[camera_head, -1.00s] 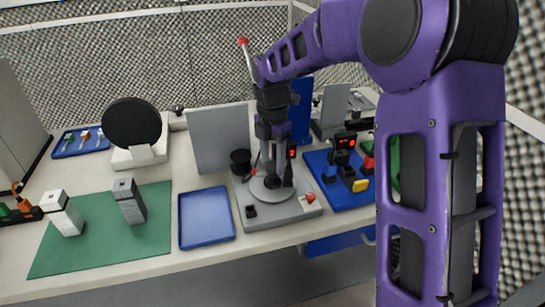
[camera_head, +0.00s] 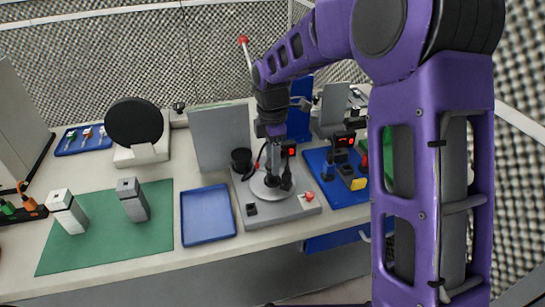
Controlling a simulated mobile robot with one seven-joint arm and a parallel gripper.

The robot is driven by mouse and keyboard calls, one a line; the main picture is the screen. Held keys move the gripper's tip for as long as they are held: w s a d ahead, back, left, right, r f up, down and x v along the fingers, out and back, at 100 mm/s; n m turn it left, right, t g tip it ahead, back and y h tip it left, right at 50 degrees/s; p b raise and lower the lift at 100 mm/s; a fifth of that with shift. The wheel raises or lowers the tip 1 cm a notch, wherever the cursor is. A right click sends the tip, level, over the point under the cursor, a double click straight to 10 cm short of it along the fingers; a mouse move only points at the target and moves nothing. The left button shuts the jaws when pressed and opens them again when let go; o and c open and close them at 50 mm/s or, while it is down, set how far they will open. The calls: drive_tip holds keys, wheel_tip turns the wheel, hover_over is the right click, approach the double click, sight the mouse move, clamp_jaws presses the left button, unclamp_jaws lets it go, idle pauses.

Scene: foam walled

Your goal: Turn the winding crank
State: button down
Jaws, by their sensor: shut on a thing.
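The winding station is a grey base plate (camera_head: 286,211) with a round light-grey disc (camera_head: 263,191) on it. Dark upright parts of the winding crank (camera_head: 287,179) stand over the disc, with a dark hub beside them. My gripper (camera_head: 279,177) points down over the disc and is shut on the crank's handle. The fingertips and the held part are small and partly overlap, so the exact grip is hard to see.
A black spool (camera_head: 241,160) and a red-lit display (camera_head: 291,152) stand close to my gripper. A blue tray (camera_head: 208,215) lies left, and a blue board with devices (camera_head: 340,194) lies right. A grey upright panel (camera_head: 221,138) stands behind. A red-tipped lever (camera_head: 243,40) shows near my forearm.

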drive_tip(key=shift+w+m+p, duration=0.1)
drive_tip(key=shift+m+p, duration=0.55)
drive_tip(key=shift+m, duration=2.45)
drive_tip(key=shift+m+p, duration=0.3)
drive_tip(key=shift+m, duration=5.9)
drive_tip(key=shift+m+p, duration=0.65)
drive_tip(key=shift+m, duration=8.65)
drive_tip(key=shift+a+m, duration=0.1)
drive_tip(key=shift+m, duration=6.3)
